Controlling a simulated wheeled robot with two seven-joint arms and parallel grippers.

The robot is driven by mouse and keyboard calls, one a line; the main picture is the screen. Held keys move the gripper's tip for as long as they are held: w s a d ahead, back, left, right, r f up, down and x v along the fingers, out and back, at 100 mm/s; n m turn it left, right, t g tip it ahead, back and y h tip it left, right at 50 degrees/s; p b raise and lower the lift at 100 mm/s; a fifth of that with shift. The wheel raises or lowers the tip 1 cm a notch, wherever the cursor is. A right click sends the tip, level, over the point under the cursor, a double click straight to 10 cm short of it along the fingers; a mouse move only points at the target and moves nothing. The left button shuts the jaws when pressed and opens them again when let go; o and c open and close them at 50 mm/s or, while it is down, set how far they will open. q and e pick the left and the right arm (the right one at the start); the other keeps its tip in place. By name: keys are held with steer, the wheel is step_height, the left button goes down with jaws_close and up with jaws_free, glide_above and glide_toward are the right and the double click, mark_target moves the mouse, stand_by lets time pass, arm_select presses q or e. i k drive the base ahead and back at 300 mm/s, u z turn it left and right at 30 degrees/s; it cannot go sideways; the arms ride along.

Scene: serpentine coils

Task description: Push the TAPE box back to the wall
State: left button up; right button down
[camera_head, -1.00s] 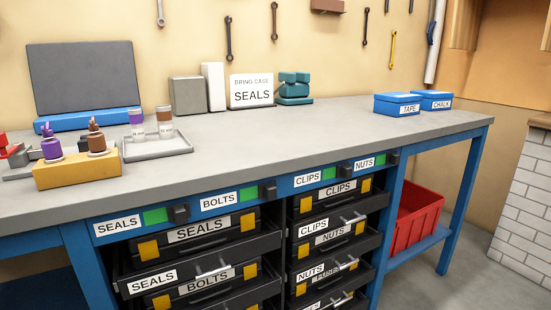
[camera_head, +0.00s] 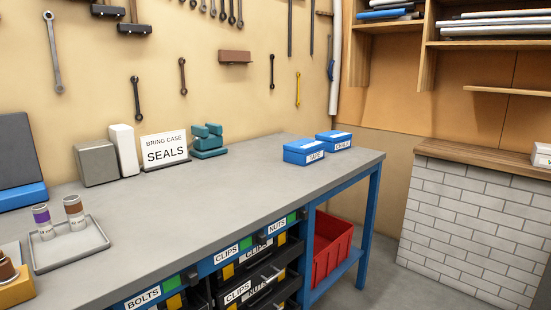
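The TAPE box (camera_head: 303,151) is a small blue box with a white label on its front. It stands on the grey workbench top (camera_head: 225,185) near the right end, apart from the tan wall (camera_head: 230,90) behind it. The similar blue CHALK box (camera_head: 334,140) stands just behind it and to its right, nearer the wall. Neither of my grippers shows in the head view.
A teal object (camera_head: 208,141), a SEALS sign (camera_head: 164,150) and grey blocks (camera_head: 98,162) stand along the back. A tray (camera_head: 70,245) with bottles is at left. The bench front before the TAPE box is clear. A red bin (camera_head: 332,246) sits below.

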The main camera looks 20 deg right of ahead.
mark_target(302, 153)
steer(key=k, duration=0.8)
steer(key=z, duration=1.7)
steer(key=i, duration=1.55)
steer(key=u, duration=0.85)
steer(key=i, duration=1.1)
steer(key=u, duration=1)
